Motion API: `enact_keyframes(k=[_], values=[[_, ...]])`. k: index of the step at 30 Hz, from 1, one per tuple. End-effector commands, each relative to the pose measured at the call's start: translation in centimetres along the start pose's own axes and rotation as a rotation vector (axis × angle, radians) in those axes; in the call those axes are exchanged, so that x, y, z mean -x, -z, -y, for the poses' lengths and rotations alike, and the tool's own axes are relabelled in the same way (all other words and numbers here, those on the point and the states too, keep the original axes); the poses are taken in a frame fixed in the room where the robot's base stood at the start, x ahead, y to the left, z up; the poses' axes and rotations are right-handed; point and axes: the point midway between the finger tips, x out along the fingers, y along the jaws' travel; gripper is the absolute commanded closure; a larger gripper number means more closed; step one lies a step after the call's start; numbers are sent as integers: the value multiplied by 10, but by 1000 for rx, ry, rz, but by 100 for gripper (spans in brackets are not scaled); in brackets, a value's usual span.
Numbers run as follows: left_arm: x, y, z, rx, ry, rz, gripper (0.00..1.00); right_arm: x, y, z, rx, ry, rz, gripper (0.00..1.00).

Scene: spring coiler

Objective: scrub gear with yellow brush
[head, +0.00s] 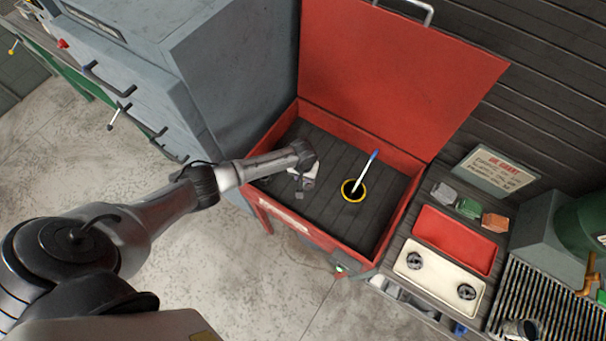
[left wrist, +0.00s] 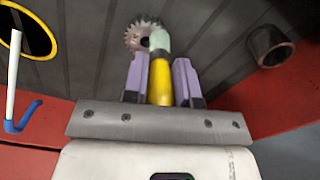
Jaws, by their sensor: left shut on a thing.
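My left gripper (head: 303,182) reaches down into the open red basin (head: 402,232). In the left wrist view, its purple fingers (left wrist: 160,82) are shut on the yellow brush (left wrist: 160,78), whose yellow handle runs between them. The brush's pale greenish head (left wrist: 158,39) points away from the gripper. A grey toothed gear (left wrist: 137,38) is at the head's left, over the dark ribbed basin floor. The head overlaps the gear's edge; I cannot tell whether they touch. My right gripper is in neither view.
A white tube with a blue end (head: 364,172) rises by a yellow-rimmed hole (head: 343,190) in the basin. A dark cylinder (left wrist: 270,46) is right of the brush. A cream tray (head: 438,281) with two gears and a red tray (head: 455,238) sit right of the basin.

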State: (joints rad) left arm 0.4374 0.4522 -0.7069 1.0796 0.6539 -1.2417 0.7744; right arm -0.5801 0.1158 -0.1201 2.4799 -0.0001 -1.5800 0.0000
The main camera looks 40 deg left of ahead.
Motion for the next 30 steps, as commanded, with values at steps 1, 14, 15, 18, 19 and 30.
enact_keyframes(k=[1, 14, 15, 18, 19, 30], values=[[0, -2, -4, -1, -1, 3, 98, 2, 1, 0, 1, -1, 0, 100], [2, -6, -19, -1, -2, 1, 98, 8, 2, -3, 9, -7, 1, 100], [3, -7, -21, 0, -3, 1, 98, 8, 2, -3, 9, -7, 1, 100], [3, -8, -25, 0, -3, 1, 98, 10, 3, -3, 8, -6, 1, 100], [3, -8, -26, 0, -2, 1, 98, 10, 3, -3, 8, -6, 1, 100], [1, -5, -14, 0, -1, 1, 98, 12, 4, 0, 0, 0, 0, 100]])
